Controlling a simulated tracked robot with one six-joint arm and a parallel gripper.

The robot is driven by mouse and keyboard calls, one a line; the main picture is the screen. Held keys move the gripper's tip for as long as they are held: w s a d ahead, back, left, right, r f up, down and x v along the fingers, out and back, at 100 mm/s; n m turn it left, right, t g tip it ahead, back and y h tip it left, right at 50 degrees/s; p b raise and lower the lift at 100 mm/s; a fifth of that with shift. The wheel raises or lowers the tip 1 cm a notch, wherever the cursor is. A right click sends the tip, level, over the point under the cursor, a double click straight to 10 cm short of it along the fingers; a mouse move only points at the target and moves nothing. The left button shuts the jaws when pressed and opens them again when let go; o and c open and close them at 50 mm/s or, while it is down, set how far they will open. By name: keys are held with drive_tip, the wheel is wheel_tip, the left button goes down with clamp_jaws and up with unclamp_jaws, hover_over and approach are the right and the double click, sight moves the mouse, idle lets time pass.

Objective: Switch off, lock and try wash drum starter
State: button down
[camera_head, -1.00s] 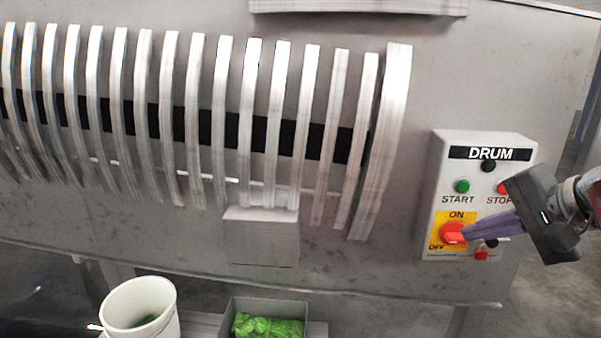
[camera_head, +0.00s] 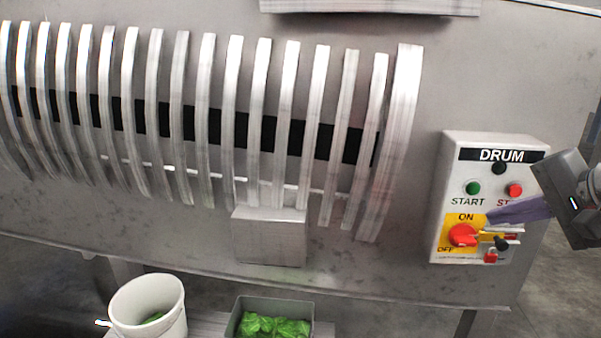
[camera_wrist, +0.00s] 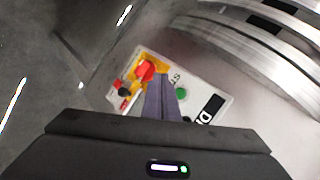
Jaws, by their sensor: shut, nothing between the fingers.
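The grey DRUM starter box (camera_head: 438,190) is on the machine panel at the right. Its red rotary switch (camera_head: 462,235) sits on a yellow plate marked ON and OFF; the handle looks roughly level, but its exact setting is hard to read. A yellowish bar (camera_head: 489,236) and a black knob (camera_head: 501,244) lie right of it, above a small red item (camera_head: 491,257). My gripper (camera_head: 491,217) is shut and empty, its purple fingers in front of the box, up and right of the switch. In the wrist view the fingertips (camera_wrist: 160,77) are beside the red switch (camera_wrist: 146,69).
Left is the ribbed drum (camera_head: 404,130). Below stand a white bucket (camera_head: 130,303) and a grey bin (camera_head: 234,316) of greens.

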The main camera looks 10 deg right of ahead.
drive_tip(key=w, duration=0.2)
drive_tip(key=w+d, duration=0.1)
drive_tip(key=w, duration=0.3)
drive_tip(key=shift+w+d, duration=0.15)
drive_tip(key=shift+d, duration=0.25)
drive_tip(key=shift+w+d, duration=0.25)
drive_tip(key=shift+w, duration=0.55)
idle(2.7)
drive_tip(key=shift+s, duration=0.1)
drive_tip(key=shift+s+a, duration=0.25)
drive_tip(key=shift+s, duration=0.5)
drive_tip(key=shift+s, duration=0.1)
drive_tip(key=shift+s+a, duration=0.25)
drive_tip(key=shift+s, duration=0.5)
drive_tip(key=shift+s+a, duration=0.2)
drive_tip(key=shift+s, duration=0.6)
drive_tip(key=shift+s+a, duration=0.25)
drive_tip(key=shift+s, duration=0.5)
drive_tip(key=shift+a, duration=0.1)
